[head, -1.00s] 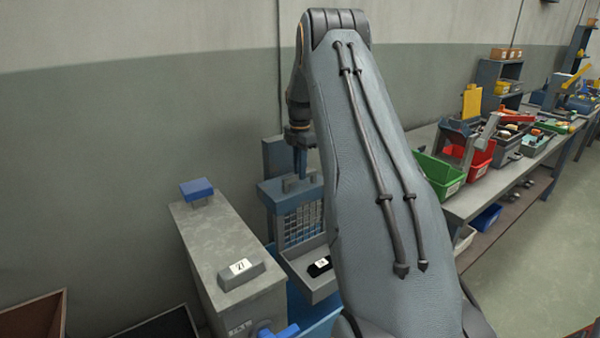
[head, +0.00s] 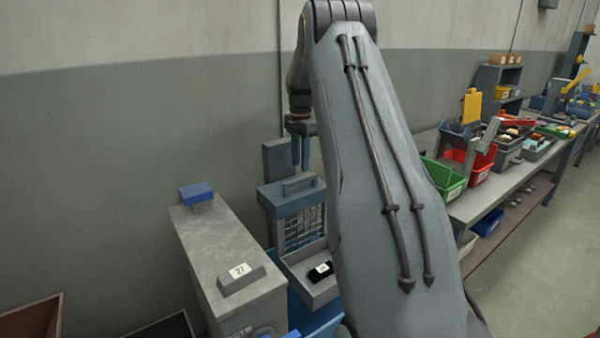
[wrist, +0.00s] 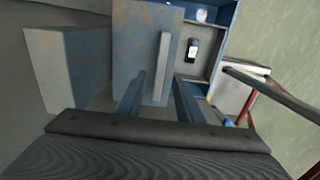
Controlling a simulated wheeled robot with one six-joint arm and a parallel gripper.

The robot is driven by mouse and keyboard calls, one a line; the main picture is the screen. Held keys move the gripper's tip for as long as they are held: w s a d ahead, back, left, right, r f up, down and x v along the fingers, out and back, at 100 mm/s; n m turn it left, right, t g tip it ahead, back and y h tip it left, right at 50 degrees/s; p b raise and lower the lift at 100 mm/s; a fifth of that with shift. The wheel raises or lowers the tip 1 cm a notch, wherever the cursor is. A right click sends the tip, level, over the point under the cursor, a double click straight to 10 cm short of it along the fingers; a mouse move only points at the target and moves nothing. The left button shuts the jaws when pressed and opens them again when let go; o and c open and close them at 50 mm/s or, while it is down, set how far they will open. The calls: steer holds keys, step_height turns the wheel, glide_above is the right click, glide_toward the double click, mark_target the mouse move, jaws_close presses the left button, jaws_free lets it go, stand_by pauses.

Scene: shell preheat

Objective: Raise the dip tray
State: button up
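A blue-topped unit (head: 291,200) with a wire-mesh front stands by the wall; it appears to be the dip tray. A grey bar handle (head: 299,184) runs along its top. My gripper (head: 300,165) is above the handle, fingers pointing down, apart and empty. In the wrist view the handle (wrist: 163,62) shows between the two open fingers (wrist: 158,98), and the blue top (wrist: 138,40) lies beneath. A grey shelf (head: 324,290) at the unit's front bears a black block (head: 320,272) with a white label. My arm hides the unit's right side.
A grey cabinet (head: 213,240) with a "27" plate (head: 240,277) and a blue block (head: 197,192) stands close on the left. A workbench (head: 488,205) with red and green bins (head: 445,178) runs along the right. Open floor (head: 545,270) lies in front of it.

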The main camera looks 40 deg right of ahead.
step_height(320, 180, up, 3)
steer(key=shift+r+b, duration=0.15)
steer(key=shift+b, duration=0.15)
stand_by(0.9)
steer(key=s+a+f+m+t, duration=0.1)
steer(key=s+a+m, duration=0.4)
steer(key=a, duration=0.6)
steer(key=s+a+f+m, duration=0.1)
steer(key=s+a+m, duration=0.4)
steer(key=a, duration=0.6)
steer(key=s+a+f+m, duration=0.1)
steer(key=s+a+m, duration=0.1)
steer(key=s, duration=0.4)
steer(key=s+a+f+m+t, duration=0.1)
steer(key=s+a+f+m, duration=0.1)
steer(key=s+a, duration=0.3)
steer(key=s+a+f+m, duration=0.1)
steer(key=s+a+m, duration=0.2)
steer(key=s, duration=0.4)
steer(key=shift+s+a+f+m+t, duration=0.2)
steer(key=shift+a+f+m+t, duration=0.15)
steer(key=shift+a, duration=0.3)
steer(key=shift+g, duration=0.95)
steer(key=s, duration=0.1)
steer(key=s+f, duration=0.1)
steer(key=s, duration=0.1)
steer(key=s+f, duration=0.1)
steer(key=shift+s+a+f, duration=0.1)
steer(key=shift+s, duration=0.05)
